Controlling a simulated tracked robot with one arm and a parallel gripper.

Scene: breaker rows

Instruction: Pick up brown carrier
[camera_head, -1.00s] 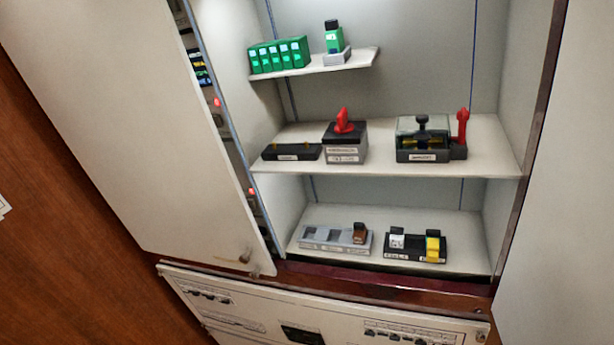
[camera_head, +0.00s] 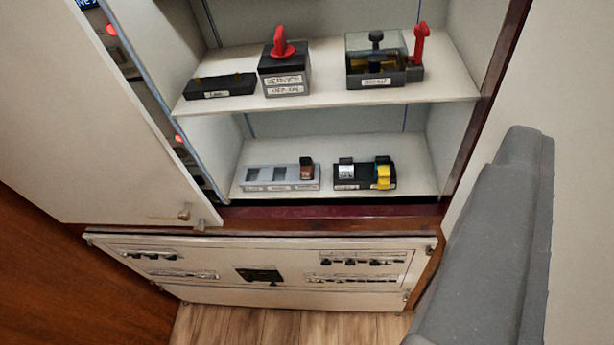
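The brown carrier (camera_head: 306,169) is a small dark brown block. It stands upright in the right-hand slot of a grey base (camera_head: 268,185) on the lowest shelf of the open cabinet. The other slots of that base look empty. My gripper's fingertips are not in view, so its state and what it may hold are hidden. A large grey part of my own arm fills the lower right, well apart from the carrier.
A black base (camera_head: 350,187) with a white carrier (camera_head: 346,168) and a yellow carrier (camera_head: 384,173) stands just right. The middle shelf (camera_head: 330,101) above bears red-handled switches. An open door (camera_head: 90,130) flanks the left. Free shelf room lies behind the bases.

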